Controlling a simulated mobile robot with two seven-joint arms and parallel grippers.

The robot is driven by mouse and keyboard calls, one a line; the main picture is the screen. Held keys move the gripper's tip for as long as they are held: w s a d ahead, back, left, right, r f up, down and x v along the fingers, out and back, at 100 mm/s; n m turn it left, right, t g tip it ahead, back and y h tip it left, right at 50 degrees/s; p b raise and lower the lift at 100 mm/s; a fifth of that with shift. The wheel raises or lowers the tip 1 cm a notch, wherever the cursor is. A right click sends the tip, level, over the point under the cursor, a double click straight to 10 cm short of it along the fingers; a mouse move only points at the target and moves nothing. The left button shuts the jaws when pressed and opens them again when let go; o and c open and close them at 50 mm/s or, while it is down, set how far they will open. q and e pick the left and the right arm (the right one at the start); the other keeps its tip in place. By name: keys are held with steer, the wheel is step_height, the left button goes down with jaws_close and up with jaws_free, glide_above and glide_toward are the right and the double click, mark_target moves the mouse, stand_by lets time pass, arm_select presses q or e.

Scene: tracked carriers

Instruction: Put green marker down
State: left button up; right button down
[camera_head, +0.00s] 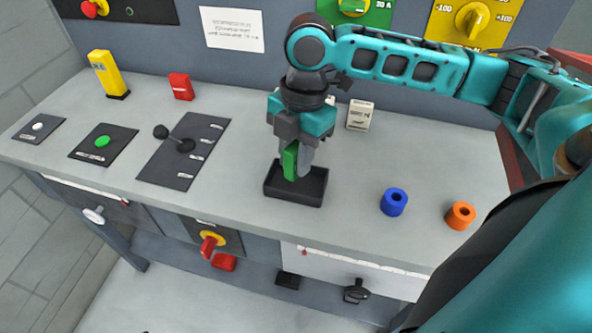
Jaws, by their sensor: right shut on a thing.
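A green marker (290,161) stands upright between the fingers of my right gripper (297,160). The gripper points down and is shut on the marker. The marker's lower end is inside or just above a small black tray (294,199) on the grey bench top; I cannot tell whether it touches the tray floor. The marker's upper part is hidden by the gripper. My left gripper is not in view.
A blue ring (394,201) and an orange ring (460,215) stand right of the tray. A white box (360,115) stands behind. A lever panel (184,152), a green-button panel (103,142), a red block (181,86) and a yellow block (108,74) are at left.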

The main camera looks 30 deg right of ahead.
step_height(320, 180, down, 4)
steer(key=shift+b, duration=0.35)
steer(key=c, duration=0.9)
jaws_free()
steer(key=shift+f, duration=0.1)
steer(key=r, duration=0.4)
steer(key=d+r+p, duration=0.1)
steer(key=r, duration=0.3)
steer(key=r+p, duration=0.1)
steer(key=r, duration=0.3)
steer(key=shift+w+d+r, duration=0.1)
steer(key=shift+w+d, duration=0.15)
steer(key=shift+d, duration=0.1)
